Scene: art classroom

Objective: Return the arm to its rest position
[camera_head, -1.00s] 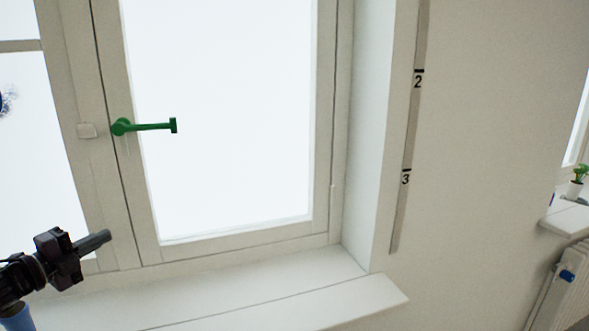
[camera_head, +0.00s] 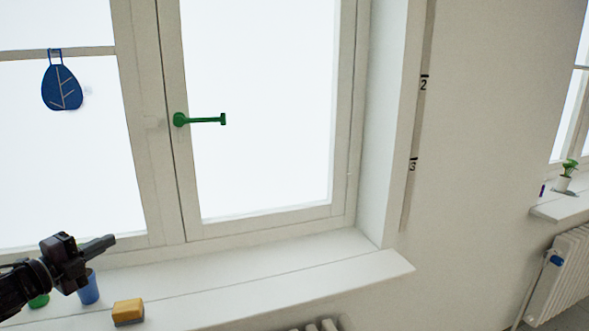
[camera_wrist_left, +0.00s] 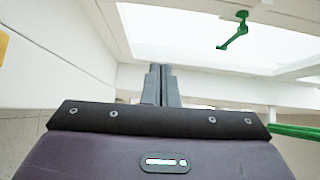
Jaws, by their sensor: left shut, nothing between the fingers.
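My left gripper (camera_head: 103,243) is at the lower left of the head view, in front of the window and above the sill. Its fingers are shut together with nothing between them, and they also show shut in the left wrist view (camera_wrist_left: 161,84). The green window handle (camera_head: 202,120) lies horizontal on the window frame, up and right of my gripper and apart from it. The handle also shows at the top of the left wrist view (camera_wrist_left: 235,32). My right gripper is not in view.
A blue cup (camera_head: 88,289) and a yellow-topped sponge (camera_head: 128,311) stand on the window sill (camera_head: 270,275) near my left arm. A green object (camera_head: 39,300) is partly hidden by the arm. A radiator (camera_head: 560,285) stands at right.

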